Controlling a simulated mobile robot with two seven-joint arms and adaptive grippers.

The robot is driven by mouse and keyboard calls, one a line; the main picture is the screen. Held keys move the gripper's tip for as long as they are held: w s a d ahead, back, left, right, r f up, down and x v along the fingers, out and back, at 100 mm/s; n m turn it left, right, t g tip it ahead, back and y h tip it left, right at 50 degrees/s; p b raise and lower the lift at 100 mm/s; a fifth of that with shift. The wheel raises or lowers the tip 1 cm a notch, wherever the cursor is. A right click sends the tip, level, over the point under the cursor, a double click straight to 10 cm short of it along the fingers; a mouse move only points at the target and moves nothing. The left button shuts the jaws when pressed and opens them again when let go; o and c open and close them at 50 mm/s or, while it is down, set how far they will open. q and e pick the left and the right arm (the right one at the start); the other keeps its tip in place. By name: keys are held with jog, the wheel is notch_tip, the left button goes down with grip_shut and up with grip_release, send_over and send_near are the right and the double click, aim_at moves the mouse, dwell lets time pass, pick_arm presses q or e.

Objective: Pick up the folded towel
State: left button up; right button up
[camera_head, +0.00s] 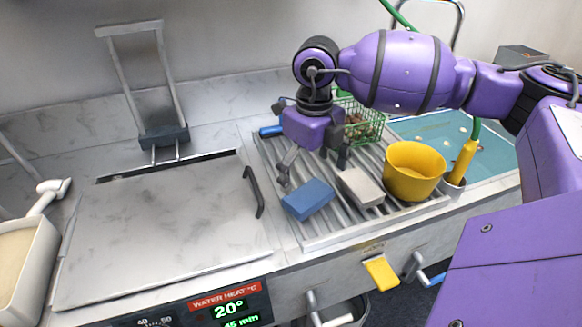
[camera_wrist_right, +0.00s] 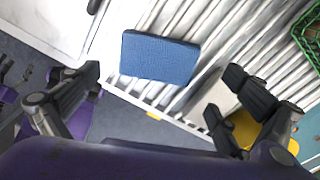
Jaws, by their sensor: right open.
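A blue folded towel (camera_head: 308,198) lies flat on the ribbed metal rack, near its front left. It also shows whole in the right wrist view (camera_wrist_right: 160,57), where its woven surface is visible. My right gripper (camera_head: 314,172) is open and empty, pointing down just behind and above the towel. In the right wrist view its fingers spread to either side of the towel, apart from it. My left gripper is in neither view.
A pale grey block (camera_head: 361,187) lies just right of the towel. Beyond it stand a yellow bowl (camera_head: 413,171) and a yellow-handled tool (camera_head: 463,162). A green wire basket (camera_head: 362,122) is behind my gripper. A lidded heater (camera_head: 165,228) is left.

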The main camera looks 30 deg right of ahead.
aim_at(307, 192)
jog(key=f, duration=0.5)
jog(key=shift+w, duration=0.3)
jog(key=c, duration=1)
jog(key=shift+c, duration=0.2)
jog(key=shift+r, duration=0.7)
jog(key=s+a+r, duration=0.9)
jog(key=s+r, duration=0.1)
jog(key=r, duration=0.1)
jog(key=shift+a+r, duration=0.3)
jog(key=shift+a, duration=0.05)
jog(key=shift+s, duration=0.1)
